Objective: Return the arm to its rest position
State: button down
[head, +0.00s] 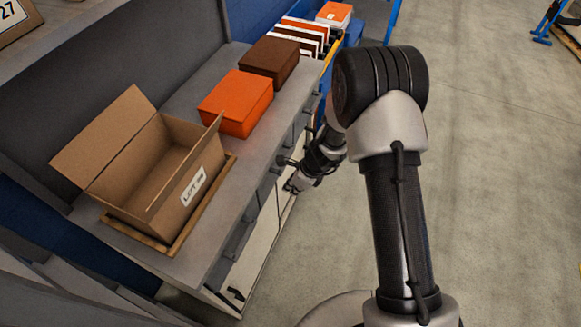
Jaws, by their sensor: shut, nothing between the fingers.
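My arm rises from the lower right, bends at the dark elbow, and reaches down toward the front of the grey bench. My gripper (291,187) is small in view, low beside the bench's drawer and door fronts, to the right of the benchtop. It is shut and holds nothing. I cannot tell whether it touches the bench front. My own wrist hides part of the drawer fronts behind it.
An open, empty cardboard box (165,178) labelled "LOT" stands on a wooden tray (204,208) on the benchtop (195,268). Behind it are an orange block (236,103) and a brown block (269,61). A rack of panels (304,35) stands farther back.

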jog(key=s+d+r+n, duration=0.1)
jog(key=s+r+n, duration=0.15)
jog(key=r, duration=0.55)
jog(key=s+d+r+n+t, duration=0.15)
jog(key=r+n, duration=0.25)
jog(key=r, duration=0.5)
jog(key=s+d+r+n, duration=0.15)
jog(key=r+n, duration=0.25)
jog(key=r, duration=0.4)
jog(key=s+d+r+n+h, duration=0.1)
jog(key=s+d+r+n, duration=0.2)
jog(key=s, duration=0.3)
jog(key=s+d+r+n+t+h, duration=0.1)
jog(key=s+d+r+n, duration=0.3)
jog(key=s+d, duration=0.2)
jog(key=s+d+r+n+h+b, duration=0.1)
jog(key=s+d+r+n, duration=0.3)
jog(key=s, duration=0.4)
jog(key=shift+s+d+r+t+h, duration=0.2)
jog(key=shift+d+t+h, duration=0.15)
jog(key=shift+d+h, duration=0.25)
